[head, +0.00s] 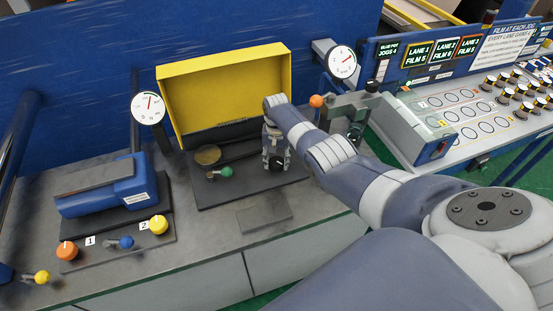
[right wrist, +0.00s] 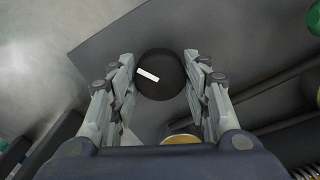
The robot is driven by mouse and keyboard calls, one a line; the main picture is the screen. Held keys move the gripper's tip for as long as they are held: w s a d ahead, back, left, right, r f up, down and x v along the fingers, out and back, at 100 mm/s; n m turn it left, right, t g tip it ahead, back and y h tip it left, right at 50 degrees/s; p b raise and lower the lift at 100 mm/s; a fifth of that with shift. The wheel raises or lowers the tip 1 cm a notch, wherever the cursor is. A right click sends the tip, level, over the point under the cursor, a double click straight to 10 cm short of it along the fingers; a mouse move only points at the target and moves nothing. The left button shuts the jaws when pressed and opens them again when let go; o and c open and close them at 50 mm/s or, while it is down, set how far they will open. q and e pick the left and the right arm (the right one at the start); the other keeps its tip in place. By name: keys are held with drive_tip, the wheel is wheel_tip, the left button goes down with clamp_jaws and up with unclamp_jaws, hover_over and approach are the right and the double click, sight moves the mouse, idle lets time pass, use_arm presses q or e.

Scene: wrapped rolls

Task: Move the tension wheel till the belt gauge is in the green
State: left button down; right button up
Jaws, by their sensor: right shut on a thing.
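My right gripper (head: 276,163) reaches down in front of the open yellow cover (head: 274,68). In the right wrist view, its fingers (right wrist: 160,92) are closed around a round black wheel (right wrist: 152,88) with a white mark on its top. I cannot tell which is the belt gauge or see a green band. My left gripper is not in view.
A green-knobbed lever (head: 225,171) and a brass disc (head: 207,155) are close left of my right gripper. A blue unit (head: 105,186), an orange knob (head: 67,250) and a yellow knob (head: 158,224) are farther left. An orange ball (head: 316,100) is near my right forearm.

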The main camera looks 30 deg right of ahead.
sight(276, 161)
idle(0.4)
drive_tip(key=o, duration=1.1)
drive_tip(key=shift+c, duration=0.2)
drive_tip(key=shift+r, duration=0.1)
wheel_tip(276, 161, up, 12)
